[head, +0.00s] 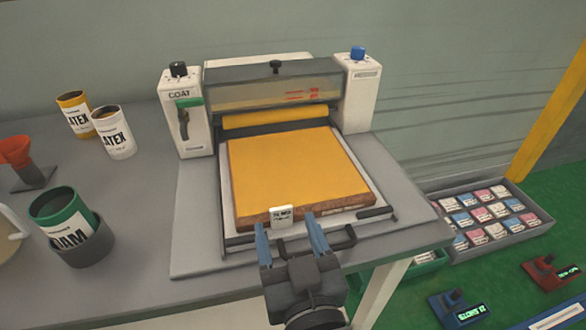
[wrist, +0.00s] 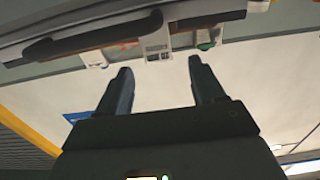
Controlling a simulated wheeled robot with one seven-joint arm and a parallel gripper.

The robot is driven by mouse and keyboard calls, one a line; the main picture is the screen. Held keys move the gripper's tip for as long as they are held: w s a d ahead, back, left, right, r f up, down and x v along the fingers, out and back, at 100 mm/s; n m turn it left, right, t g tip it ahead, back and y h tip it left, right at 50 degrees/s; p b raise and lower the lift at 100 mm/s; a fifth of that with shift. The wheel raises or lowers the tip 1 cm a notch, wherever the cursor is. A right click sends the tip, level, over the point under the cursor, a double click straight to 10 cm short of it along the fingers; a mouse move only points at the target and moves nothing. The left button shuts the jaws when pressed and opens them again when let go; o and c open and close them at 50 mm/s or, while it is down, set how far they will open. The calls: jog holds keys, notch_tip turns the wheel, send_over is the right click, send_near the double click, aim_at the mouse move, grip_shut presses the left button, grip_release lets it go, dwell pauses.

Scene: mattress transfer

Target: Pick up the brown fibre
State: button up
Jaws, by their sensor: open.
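The brown fibre (head: 335,205) is a flat slab with brown sides and a yellow top face. It lies on the tray (head: 229,240) of the coating machine in the head view. A small white tag (head: 281,215) with dark print is at its front edge. The tag also shows in the wrist view (wrist: 157,46). My gripper (head: 286,222) is open and empty, its two blue fingers pointing at the slab's front edge on either side of the tag. In the wrist view the fingertips (wrist: 158,66) are apart, just short of the tag; contact cannot be told.
The coating machine (head: 190,130) stands behind the slab. A black handle (head: 340,240) sticks out at the tray's front. A box of small packs (head: 490,215) is right, beyond the table edge.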

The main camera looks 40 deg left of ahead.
aim_at(281, 211)
jog(key=shift+p+x, duration=0.3)
jog(key=shift+x, duration=2.4)
jog(key=shift+f, duration=0.1)
jog(key=shift+c, duration=0.5)
jog(key=c, duration=1.1)
